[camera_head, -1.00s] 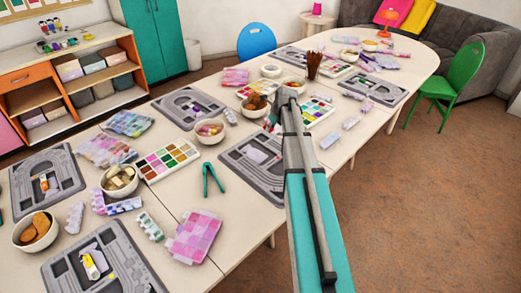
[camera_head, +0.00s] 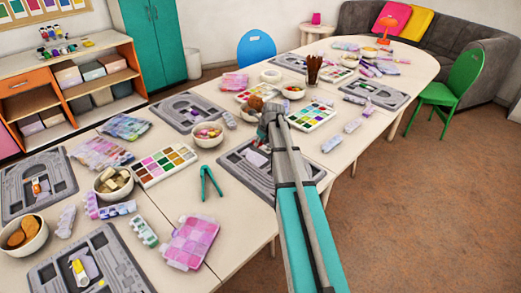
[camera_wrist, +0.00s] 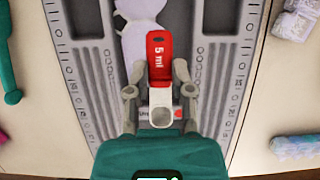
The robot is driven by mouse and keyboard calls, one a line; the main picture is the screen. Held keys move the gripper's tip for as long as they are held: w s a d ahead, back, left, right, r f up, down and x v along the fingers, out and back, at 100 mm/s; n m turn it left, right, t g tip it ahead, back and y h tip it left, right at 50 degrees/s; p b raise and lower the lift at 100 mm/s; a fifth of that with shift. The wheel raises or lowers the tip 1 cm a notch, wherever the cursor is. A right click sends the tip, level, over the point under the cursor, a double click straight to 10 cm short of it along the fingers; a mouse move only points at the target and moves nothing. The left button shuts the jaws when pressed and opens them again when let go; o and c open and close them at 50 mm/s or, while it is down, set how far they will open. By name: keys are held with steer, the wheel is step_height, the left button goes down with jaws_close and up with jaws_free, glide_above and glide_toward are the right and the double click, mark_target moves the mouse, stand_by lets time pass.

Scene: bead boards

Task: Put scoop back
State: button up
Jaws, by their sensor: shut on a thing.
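A red scoop marked "5 ml" (camera_wrist: 159,52) is between the fingers of my gripper (camera_wrist: 159,97) in the wrist view. The fingers are shut on it, and its pale ringed end (camera_wrist: 161,117) points toward the palm. Beneath it is a grey bead board (camera_wrist: 95,85) with a dark slot and marked scales along its sides. A pale lavender piece (camera_wrist: 137,38) lies on the board, partly hidden by the scoop. In the head view my gripper (camera_head: 269,115) is over the far edge of the middle grey board (camera_head: 236,166); the scoop is too small to make out clearly there.
Green pliers (camera_head: 209,184) lie left of the board. A bead palette (camera_head: 312,116), a cup of brown sticks (camera_head: 313,71) and a white bowl (camera_head: 208,136) stand close by. Several other boards and bead bags cover the table. Bare tabletop shows around the pliers.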

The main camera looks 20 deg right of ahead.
mark_target(259, 146)
steer(key=shift+f, duration=0.1)
steer(key=shift+a+f+b, duration=0.45)
steer(key=shift+f+b, duration=0.35)
steer(key=shift+b, duration=0.05)
steer(key=shift+f+b, duration=1.15)
steer(key=shift+f, duration=0.2)
steer(key=o, duration=0.9)
steer(key=shift+r, duration=0.15)
steer(key=p+v, duration=0.2)
steer(key=shift+r, duration=0.4)
steer(key=p+v, duration=0.9)
steer(key=shift+s+d+r, duration=0.1)
steer(key=shift+r, duration=0.05)
